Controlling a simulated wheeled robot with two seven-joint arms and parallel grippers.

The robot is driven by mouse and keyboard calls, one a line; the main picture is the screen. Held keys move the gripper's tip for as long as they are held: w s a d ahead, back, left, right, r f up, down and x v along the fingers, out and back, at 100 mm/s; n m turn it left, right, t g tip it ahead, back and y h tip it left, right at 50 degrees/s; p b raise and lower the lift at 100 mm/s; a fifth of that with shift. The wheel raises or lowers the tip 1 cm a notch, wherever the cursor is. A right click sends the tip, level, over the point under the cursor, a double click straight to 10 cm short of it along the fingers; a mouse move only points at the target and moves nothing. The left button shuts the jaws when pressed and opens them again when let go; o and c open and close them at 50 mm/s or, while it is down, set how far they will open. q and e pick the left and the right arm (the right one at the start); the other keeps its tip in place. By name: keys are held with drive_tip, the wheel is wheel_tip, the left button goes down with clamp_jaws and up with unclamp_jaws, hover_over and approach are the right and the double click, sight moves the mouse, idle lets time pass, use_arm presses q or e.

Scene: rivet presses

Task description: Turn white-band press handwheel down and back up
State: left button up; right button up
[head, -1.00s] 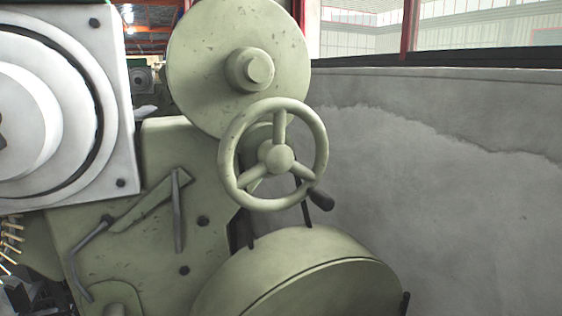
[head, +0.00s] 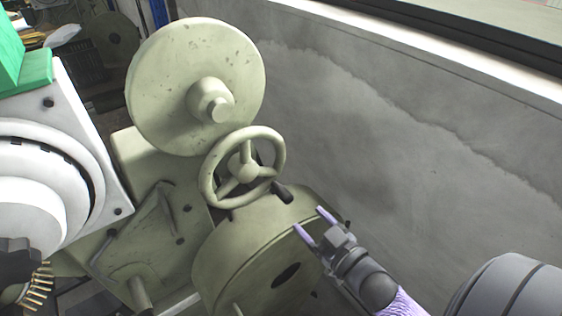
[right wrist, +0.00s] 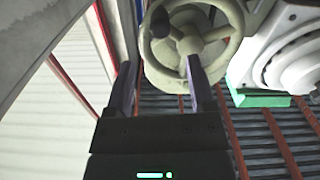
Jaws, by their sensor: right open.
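The handwheel (head: 206,183) is a pale green three-spoke wheel with a dark handle (head: 283,192) at its lower right rim. It sits in front of a large round disc (head: 190,75) on the pale green press. My right gripper (head: 311,222) is open and empty, below and to the right of the handwheel, and looks apart from it. In the right wrist view the handwheel (right wrist: 225,70) lies beyond the open fingers, with the dark handle (right wrist: 160,20) near the top. No white band can be made out. My left gripper is not in view.
A rounded pale green housing (head: 225,245) lies under the handwheel, close to my right gripper. A white square-plated machine part (head: 70,110) stands at the left, with a green block (head: 30,72) above. A grey wall (head: 400,130) bounds the right side.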

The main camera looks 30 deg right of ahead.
sight(291, 201)
drive_tip(key=w, duration=0.9)
drive_tip(key=shift+w+a+f, duration=0.1)
drive_tip(key=shift+w+a, duration=0.2)
drive_tip(key=shift+a, duration=0.1)
drive_tip(key=shift+c, duration=0.2)
clamp_jaws()
idle(0.6)
